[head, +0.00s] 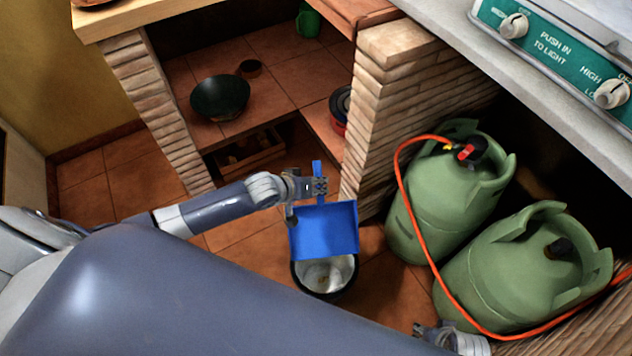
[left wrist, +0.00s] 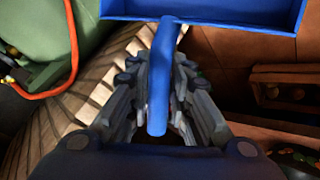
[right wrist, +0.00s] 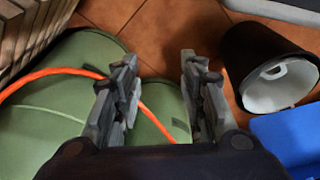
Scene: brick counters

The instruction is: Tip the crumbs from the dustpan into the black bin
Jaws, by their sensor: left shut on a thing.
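The blue dustpan (head: 325,232) hangs above the back part of the black bin (head: 297,278), its handle up and its pan toward the bin. No crumbs show on its visible face. My left gripper (head: 317,188) is shut on the handle (left wrist: 158,95), which also shows in the left wrist view. The bin stands upright on the floor, its pale inside partly hidden by the dustpan; faint brownish specks show inside. The bin (right wrist: 248,60) and part of the dustpan (right wrist: 288,135) show in the right wrist view. My right gripper (right wrist: 160,80) is open and empty, over the green gas bottles.
Two green gas bottles (head: 440,205) with an orange hose (head: 403,190) stand right of the bin. A brick pillar (head: 385,100) rises behind it. Shelves at the back hold a dark bowl (head: 220,97) and a wooden crate (head: 245,155). Tiled floor lies open at the left.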

